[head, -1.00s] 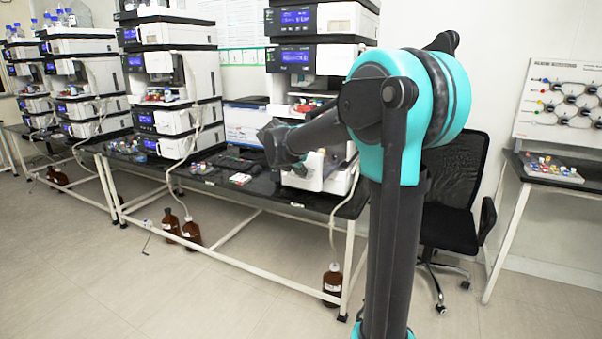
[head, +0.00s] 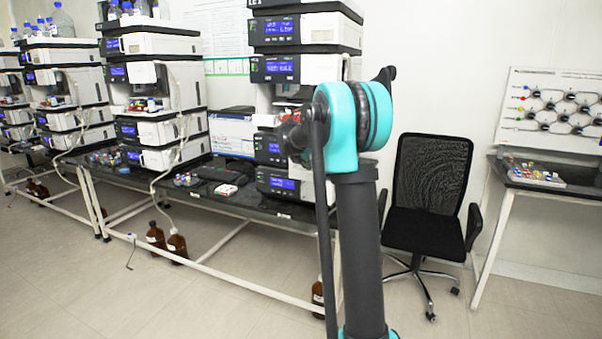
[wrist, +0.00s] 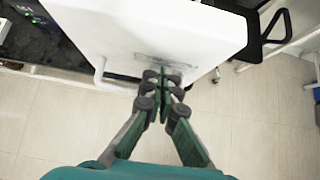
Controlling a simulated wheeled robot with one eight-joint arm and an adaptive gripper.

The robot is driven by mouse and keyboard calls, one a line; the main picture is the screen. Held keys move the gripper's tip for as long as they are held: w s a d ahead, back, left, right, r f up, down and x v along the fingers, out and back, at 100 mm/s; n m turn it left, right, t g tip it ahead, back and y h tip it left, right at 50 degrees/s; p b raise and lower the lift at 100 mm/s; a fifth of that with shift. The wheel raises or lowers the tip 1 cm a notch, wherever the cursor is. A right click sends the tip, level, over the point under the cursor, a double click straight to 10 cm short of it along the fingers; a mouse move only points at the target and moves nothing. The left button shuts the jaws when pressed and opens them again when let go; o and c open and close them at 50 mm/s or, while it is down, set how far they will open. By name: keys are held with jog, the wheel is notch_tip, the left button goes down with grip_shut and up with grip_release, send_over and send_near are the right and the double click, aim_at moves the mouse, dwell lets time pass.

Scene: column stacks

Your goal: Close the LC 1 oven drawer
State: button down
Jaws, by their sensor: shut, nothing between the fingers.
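The nearest stack (head: 300,70), with a label that seems to read LC 1 at its cropped top, stands on the bench left of my arm. Its lower modules (head: 272,147) are partly hidden by my arm, and I cannot make out the oven drawer or how far out it is in the head view. In the wrist view, my gripper (wrist: 163,75) is shut and empty, fingertips at the edge of a large white panel (wrist: 145,30). I cannot tell whether they touch it or whether the panel is the drawer. My gripper is not clear in the head view.
A black office chair (head: 428,200) stands right of my arm. A side table (head: 545,185) with a model board (head: 555,105) is at the far right. More stacks line the black bench (head: 240,195) leftward. Brown bottles (head: 177,246) stand below. Open floor lies in front.

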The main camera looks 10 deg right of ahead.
jog(key=w+d, duration=0.2)
jog(key=w, duration=0.1)
jog(key=w+d, duration=0.3)
jog(key=w, duration=0.1)
jog(key=w+d, duration=0.2)
jog(key=w, duration=0.1)
jog(key=shift+w+d, duration=0.6)
jog(key=shift+w, duration=0.1)
jog(key=shift+d+r, duration=0.1)
jog(key=shift+r, duration=0.05)
